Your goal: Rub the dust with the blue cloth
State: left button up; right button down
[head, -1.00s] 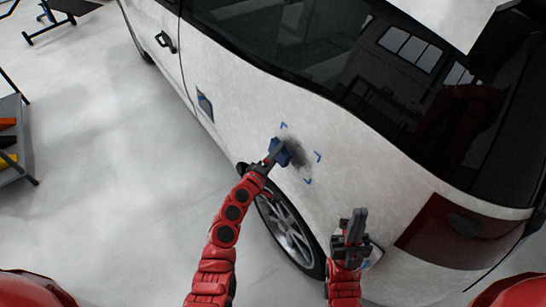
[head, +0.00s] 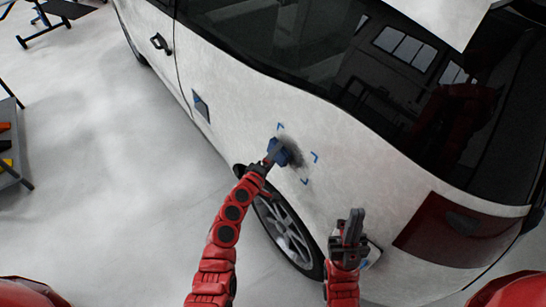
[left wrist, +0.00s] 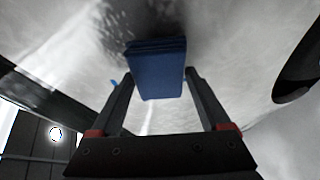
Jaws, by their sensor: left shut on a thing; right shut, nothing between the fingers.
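The blue cloth (head: 279,152) is folded into a block and held in my left gripper (head: 272,160), against or very near the white van's side panel. In the left wrist view the cloth (left wrist: 157,70) sits between the two fingers (left wrist: 158,88). The dark dust patch (head: 297,152) lies on the panel just right of the cloth, inside blue corner marks (head: 315,157). The cloth covers part of its left side. The dust (left wrist: 125,30) also shows beyond the cloth in the left wrist view. My right gripper (head: 352,226) is shut and empty, pointing up before the rear panel.
The white van (head: 385,185) fills the middle and right. Its rear wheel (head: 285,230) is below the dust, and its tail light (head: 455,225) is at the right. A shelf cart (head: 10,160) stands at the left edge. The floor between is clear.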

pick_arm(q)
jog(key=shift+w+d+f, duration=0.1)
jog(key=shift+w+d, duration=0.15)
jog(key=shift+d, duration=0.1)
jog(key=shift+s, duration=0.1)
